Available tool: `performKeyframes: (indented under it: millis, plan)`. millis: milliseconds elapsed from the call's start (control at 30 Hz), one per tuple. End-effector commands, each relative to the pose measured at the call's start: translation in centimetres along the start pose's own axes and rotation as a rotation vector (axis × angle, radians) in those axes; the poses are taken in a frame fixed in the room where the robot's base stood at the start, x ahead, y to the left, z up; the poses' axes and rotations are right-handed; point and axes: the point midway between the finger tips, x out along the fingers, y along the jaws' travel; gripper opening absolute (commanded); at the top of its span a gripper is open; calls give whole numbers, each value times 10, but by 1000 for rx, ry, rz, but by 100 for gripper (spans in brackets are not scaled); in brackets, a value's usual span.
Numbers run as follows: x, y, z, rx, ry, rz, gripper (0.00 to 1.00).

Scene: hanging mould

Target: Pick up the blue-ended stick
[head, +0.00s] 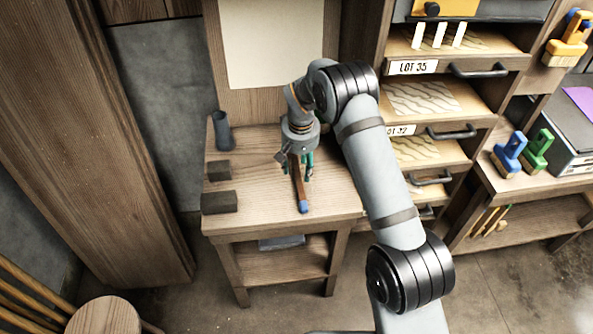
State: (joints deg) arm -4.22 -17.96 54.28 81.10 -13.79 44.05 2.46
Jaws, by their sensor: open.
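The blue-ended stick (301,193) is a brown rod with a blue end (304,207) pointing toward the front edge of the small wooden table (258,187). Its far part is hidden under my gripper. My gripper (298,176) points down over the table with its green-tipped fingers on either side of the stick. The fingers are apart. I cannot tell whether either finger touches the stick or how high they are above the tabletop.
A dark cylinder (222,131) and two dark blocks (219,203) (218,171) stand on the table's left side. A drawer cabinet (460,70) rises at the right. A round stool (104,316) is at the lower left. The table's front right is clear.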

Motion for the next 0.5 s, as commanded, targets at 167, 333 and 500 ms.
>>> performKeyframes:
  millis: [167,333,500]
  plan:
    - [14,1,0,1,0,0,49]
    - [14,1,0,1,1,0,49]
    - [14,0,0,0,0,0,41]
